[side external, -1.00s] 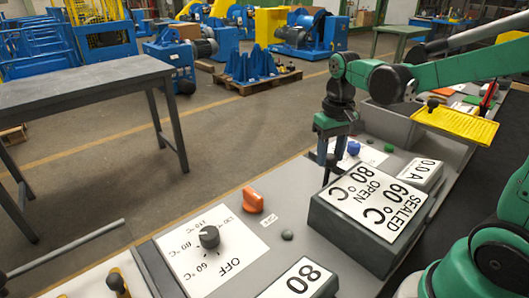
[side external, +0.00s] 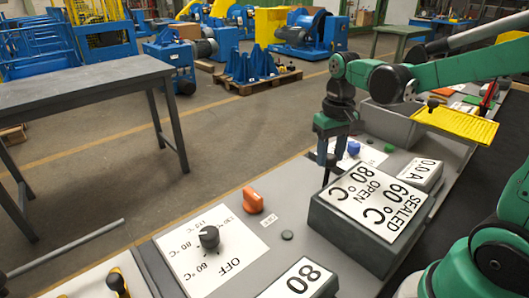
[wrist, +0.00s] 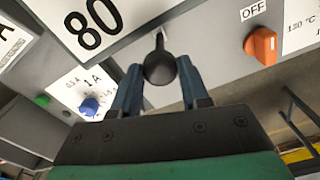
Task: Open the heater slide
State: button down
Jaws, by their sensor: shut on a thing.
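My gripper (side external: 328,172) points down at the grey panel, just behind the dark box with the sign (side external: 374,205) reading SEALED 60 °C, OPEN 80 °C. In the wrist view my gripper (wrist: 158,78) is shut on a dark round knob (wrist: 160,66), one blue-grey finger on each side. The knob stands in front of a pale upright strip on the panel. The fingers hide part of the knob's surroundings, and in the side view the knob cannot be made out. I cannot tell how far the slide is open.
An orange knob (side external: 253,199) and a black dial (side external: 209,237) on a white scale sit toward the near left. A blue knob (side external: 353,148) and green button (side external: 389,149) lie beyond my gripper. A display (side external: 300,281) reads 80; another (side external: 421,172) reads 0.0 A.

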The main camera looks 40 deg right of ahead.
jog(key=w, duration=1.3)
jog(key=shift+c, duration=2.1)
grip_release()
notch_tip(320, 180, up, 6)
jog(key=shift+f, duration=0.2)
